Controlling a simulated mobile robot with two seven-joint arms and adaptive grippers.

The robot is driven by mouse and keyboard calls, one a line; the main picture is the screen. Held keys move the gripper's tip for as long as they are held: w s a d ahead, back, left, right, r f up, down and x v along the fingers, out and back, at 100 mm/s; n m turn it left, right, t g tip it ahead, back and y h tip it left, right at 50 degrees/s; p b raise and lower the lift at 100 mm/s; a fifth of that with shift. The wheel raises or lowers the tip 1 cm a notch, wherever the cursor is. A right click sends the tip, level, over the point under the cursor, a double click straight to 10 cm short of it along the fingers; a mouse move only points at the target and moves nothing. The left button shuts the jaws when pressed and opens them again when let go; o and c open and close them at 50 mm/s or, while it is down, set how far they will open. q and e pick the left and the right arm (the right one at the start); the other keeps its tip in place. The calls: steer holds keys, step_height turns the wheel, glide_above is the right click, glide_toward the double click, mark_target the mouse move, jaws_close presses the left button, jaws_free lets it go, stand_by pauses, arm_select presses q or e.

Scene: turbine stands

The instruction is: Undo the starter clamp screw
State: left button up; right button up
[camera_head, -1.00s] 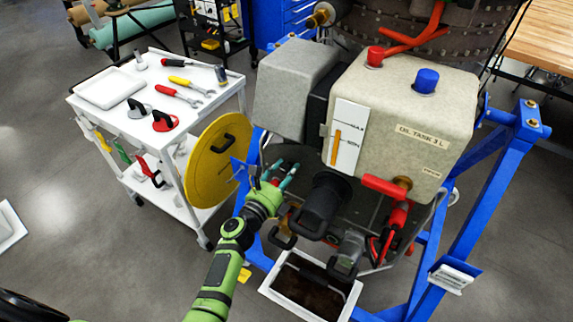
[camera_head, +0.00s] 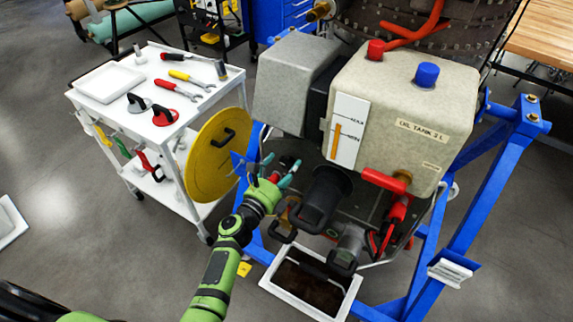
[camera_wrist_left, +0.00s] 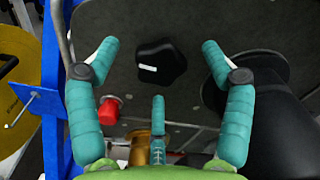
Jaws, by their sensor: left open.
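A black star-shaped knob (camera_wrist_left: 161,64), which looks like the clamp screw's head, sits on a dark grey plate (camera_wrist_left: 130,25) in the left wrist view. My left gripper (camera_wrist_left: 160,50) is open, its teal fingers spread on either side of the knob with clear gaps. The fingers appear apart from the knob. In the head view my left gripper (camera_head: 279,170) is at the left of the black cylindrical starter (camera_head: 323,197), below the grey box. The starter's dark body (camera_wrist_left: 265,95) also fills the right of the wrist view. My right gripper is out of view.
A red cap (camera_wrist_left: 109,110) and a brass fitting (camera_wrist_left: 140,147) are close below the knob. The blue stand frame (camera_head: 475,210) and a yellow disc (camera_head: 212,155) flank the work area. A white drip tray (camera_head: 312,287) lies below. A tool trolley (camera_head: 150,60) stands left.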

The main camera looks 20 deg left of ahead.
mark_target(286, 166)
arm_select(q)
steer(key=shift+p+v, duration=0.45)
steer(key=shift+v, duration=1.6)
